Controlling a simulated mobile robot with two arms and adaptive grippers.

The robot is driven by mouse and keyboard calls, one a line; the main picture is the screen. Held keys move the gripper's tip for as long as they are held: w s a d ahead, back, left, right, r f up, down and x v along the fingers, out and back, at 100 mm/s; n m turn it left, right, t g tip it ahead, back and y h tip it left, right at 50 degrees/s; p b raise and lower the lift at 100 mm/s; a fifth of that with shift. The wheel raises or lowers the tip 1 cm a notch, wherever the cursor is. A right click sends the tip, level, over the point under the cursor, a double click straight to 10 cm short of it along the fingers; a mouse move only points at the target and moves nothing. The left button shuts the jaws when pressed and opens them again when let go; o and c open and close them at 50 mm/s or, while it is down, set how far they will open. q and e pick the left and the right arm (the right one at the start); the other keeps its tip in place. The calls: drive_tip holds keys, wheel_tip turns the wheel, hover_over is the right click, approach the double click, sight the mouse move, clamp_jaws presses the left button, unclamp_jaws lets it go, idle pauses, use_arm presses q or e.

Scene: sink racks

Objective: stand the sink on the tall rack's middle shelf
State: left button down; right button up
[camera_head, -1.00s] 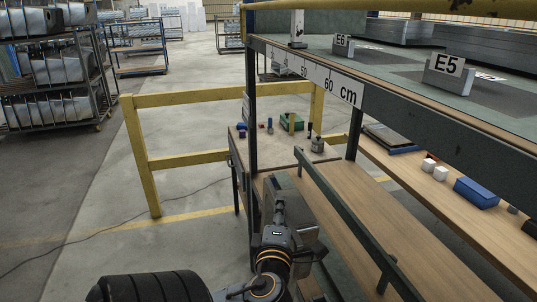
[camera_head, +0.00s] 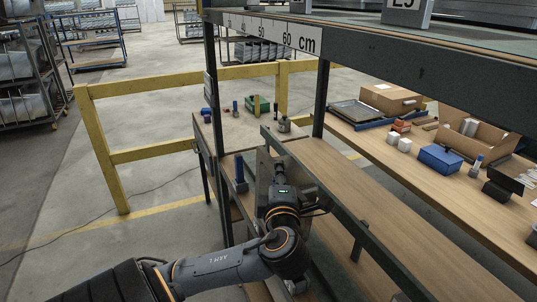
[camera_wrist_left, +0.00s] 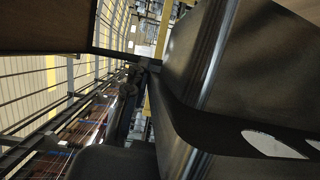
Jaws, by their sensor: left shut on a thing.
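My left gripper (camera_head: 280,180) is at the near end of the tall rack, shut on the grey metal sink (camera_head: 264,168). In the head view only a narrow part of the sink shows, roughly upright beside the gripper; my arm hides the rest. In the left wrist view the sink (camera_wrist_left: 245,65) fills the right side, very close. The tall rack's wooden middle shelf (camera_head: 375,205) runs to the right below the upper shelf, with a dark rail along its near side. The sink is at the shelf's left end; I cannot tell whether it touches the shelf. My right gripper is out of view.
A dark rack post (camera_head: 213,130) stands just left of the sink. A small table (camera_head: 240,128) with small items lies behind. A yellow barrier (camera_head: 100,150) stands at left. A bench beyond holds a blue box (camera_head: 440,158) and cardboard boxes. The shelf's visible boards are bare.

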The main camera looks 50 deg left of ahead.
sight(301, 178)
use_arm(q)
drive_tip(key=shift+w+d+p, duration=0.25)
drive_tip(key=shift+w+p, duration=0.25)
drive_tip(key=shift+w, duration=0.45)
drive_tip(key=shift+w+d+p, duration=0.25)
drive_tip(key=shift+w+p, duration=0.3)
drive_tip(key=shift+w, duration=0.35)
drive_tip(key=shift+w+d+p, duration=0.25)
drive_tip(key=shift+w+p, duration=0.25)
drive_tip(key=shift+w, duration=0.45)
drive_tip(key=shift+f+b, duration=0.7)
drive_tip(key=shift+b, duration=0.05)
wheel_tip(301, 178, down, 3)
drive_tip(key=b, duration=0.4)
drive_tip(key=shift+r, duration=0.1)
drive_tip(key=shift+s+b, duration=0.1)
drive_tip(key=shift+b, duration=0.35)
drive_tip(key=shift+s+d+f+b, duration=0.1)
drive_tip(key=shift+s+f+b, duration=0.05)
drive_tip(key=shift+f+b, duration=0.55)
drive_tip(key=c, duration=1.4)
unclamp_jaws()
drive_tip(key=o, duration=0.4)
drive_tip(key=shift+w, duration=0.2)
